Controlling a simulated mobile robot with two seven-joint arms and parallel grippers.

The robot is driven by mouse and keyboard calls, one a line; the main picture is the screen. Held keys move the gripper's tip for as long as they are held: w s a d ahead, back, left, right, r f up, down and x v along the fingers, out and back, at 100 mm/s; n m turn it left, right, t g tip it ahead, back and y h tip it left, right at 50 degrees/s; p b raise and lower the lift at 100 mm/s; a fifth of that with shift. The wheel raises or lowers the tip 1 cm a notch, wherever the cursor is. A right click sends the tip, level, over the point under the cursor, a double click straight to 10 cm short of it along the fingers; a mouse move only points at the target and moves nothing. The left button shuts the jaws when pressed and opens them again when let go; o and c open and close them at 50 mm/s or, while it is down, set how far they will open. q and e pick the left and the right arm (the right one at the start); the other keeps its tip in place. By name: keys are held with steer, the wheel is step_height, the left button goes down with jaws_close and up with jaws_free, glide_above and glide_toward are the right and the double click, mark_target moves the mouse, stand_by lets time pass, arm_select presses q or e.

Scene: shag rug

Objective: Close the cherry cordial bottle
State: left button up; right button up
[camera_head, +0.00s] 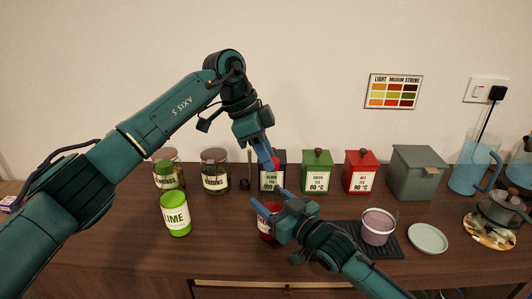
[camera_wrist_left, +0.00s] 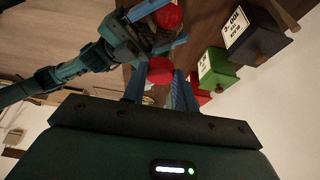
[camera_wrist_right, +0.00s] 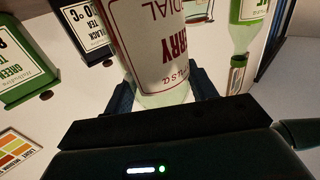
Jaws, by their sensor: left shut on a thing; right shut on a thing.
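My left gripper (camera_head: 272,160) is shut on a red cap (camera_wrist_left: 160,71), which shows between its fingers in the left wrist view. It holds the cap above the counter, apart from the bottle and higher. My right gripper (camera_head: 268,207) is shut around the cherry cordial bottle (camera_wrist_right: 167,48), whose white label with red letters fills the middle of the right wrist view. In the head view the red bottle (camera_head: 264,224) is partly hidden behind the right gripper. In the left wrist view its red top (camera_wrist_left: 168,16) shows between the right gripper's fingers.
A green LIME bottle (camera_head: 175,216) stands to the left. Jars (camera_head: 215,172) and black, green (camera_head: 317,170) and red (camera_head: 361,171) tea tins line the back.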

arm_select(q)
steer(key=shift+f, duration=0.6)
arm_select(e)
jaws_close()
arm_select(q)
steer(key=m, duration=0.1)
steer(key=m+g, duration=0.1)
steer(key=m, duration=0.2)
steer(key=shift+w+d+m+g+y, duration=0.1)
steer(key=shift+w+m+g+y, duration=0.2)
steer(key=shift+g, duration=0.1)
steer(key=shift+m+g, duration=0.4)
steer(key=shift+m, duration=0.6)
steer(key=o, duration=0.9)
steer(key=shift+r, duration=2.3)
